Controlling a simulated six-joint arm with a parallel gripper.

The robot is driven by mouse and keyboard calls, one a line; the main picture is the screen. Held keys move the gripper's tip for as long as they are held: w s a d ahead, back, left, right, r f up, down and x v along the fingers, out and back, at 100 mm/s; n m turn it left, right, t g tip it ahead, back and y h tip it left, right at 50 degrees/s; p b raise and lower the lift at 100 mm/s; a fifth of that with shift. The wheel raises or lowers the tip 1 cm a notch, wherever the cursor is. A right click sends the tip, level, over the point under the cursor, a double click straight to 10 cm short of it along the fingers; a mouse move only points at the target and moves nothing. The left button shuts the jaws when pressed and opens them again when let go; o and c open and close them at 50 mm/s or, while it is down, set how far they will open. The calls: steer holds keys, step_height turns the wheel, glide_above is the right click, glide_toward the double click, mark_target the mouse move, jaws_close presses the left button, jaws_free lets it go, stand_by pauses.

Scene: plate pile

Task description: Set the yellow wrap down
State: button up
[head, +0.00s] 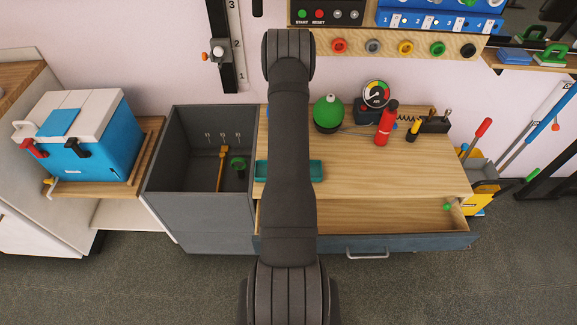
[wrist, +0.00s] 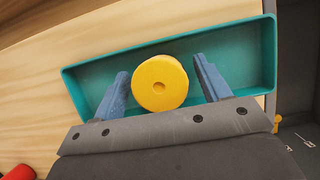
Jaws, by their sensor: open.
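The yellow wrap (wrist: 160,83), a round disc with a small hole in its middle, is in the wrist view. It lies over the teal tray (wrist: 240,32) and appears to rest in it. My gripper (wrist: 162,66) is open, with one blue finger on each side of the wrap and a gap showing on both sides. In the head view my arm covers the wrap and the gripper. Only the ends of the teal tray (head: 316,171) show there, on the wooden worktop.
A grey open bin (head: 183,150) with hooks adjoins the worktop (head: 400,170) on the left. A green round object (head: 328,114), a gauge (head: 376,95) and a red bottle (head: 386,124) stand at the back. The drawer (head: 385,215) is open. The worktop's right front is clear.

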steer(key=v, duration=1.2)
steer(key=shift+r, duration=0.2)
steer(key=shift+s+f, duration=0.1)
steer(key=x, duration=1.1)
steer(key=shift+s+f, duration=0.1)
steer(key=shift+f, duration=0.2)
steer(key=shift+r, duration=1.7)
